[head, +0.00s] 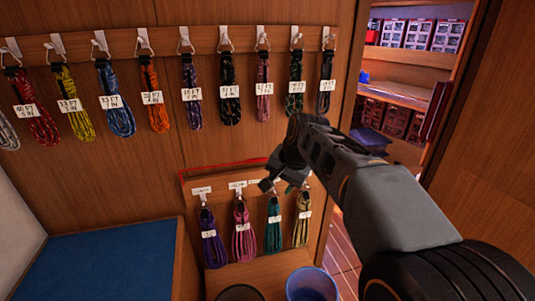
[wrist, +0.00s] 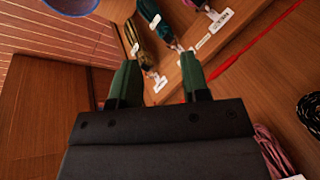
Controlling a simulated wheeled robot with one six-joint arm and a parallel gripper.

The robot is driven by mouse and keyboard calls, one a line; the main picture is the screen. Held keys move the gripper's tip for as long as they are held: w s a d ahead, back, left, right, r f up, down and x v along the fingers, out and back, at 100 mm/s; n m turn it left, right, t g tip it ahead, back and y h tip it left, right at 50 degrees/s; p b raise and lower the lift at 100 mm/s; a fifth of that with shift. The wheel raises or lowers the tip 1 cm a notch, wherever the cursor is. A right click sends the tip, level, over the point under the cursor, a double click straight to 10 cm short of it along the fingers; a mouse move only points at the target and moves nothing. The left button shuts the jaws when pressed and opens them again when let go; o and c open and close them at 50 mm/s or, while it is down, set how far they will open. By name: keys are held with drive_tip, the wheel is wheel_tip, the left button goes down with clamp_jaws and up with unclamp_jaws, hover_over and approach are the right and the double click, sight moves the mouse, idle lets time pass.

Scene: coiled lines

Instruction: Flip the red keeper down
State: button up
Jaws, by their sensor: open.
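The red keeper (head: 225,165) appears to be a thin red bar or cord running along the top of the lower hook board (head: 262,183) in the head view. Its right part is hidden behind my gripper (head: 277,186).
Several coiled lines hang below, including a teal coil (head: 273,225) and a pink coil (head: 243,230). More labelled coils hang from the upper board (head: 215,40). A blue bucket (head: 311,284) stands underneath. A blue-topped bench (head: 95,262) is at left; a doorway opens at right.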

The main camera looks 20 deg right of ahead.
sight(263, 158)
drive_tip(key=w+d+r+m+y, duration=0.1)
drive_tip(key=w+d+r+m, duration=0.15)
drive_tip(key=w, duration=0.25)
drive_tip(key=w+d+r+m+t+y+p, duration=0.1)
drive_tip(key=w+d+r+m, duration=0.15)
drive_tip(key=w, duration=0.25)
drive_tip(key=w+d+r+m+y, duration=0.1)
drive_tip(key=w+r+m, duration=0.15)
drive_tip(key=w, duration=0.25)
drive_tip(key=shift+m, duration=0.65)
drive_tip(key=x, duration=0.9)
drive_tip(key=d+x, duration=0.1)
drive_tip(key=x, duration=0.4)
drive_tip(key=shift+w+f, duration=0.3)
drive_tip(key=shift+f, duration=0.1)
drive_tip(key=shift+c, duration=0.3)
clamp_jaws()
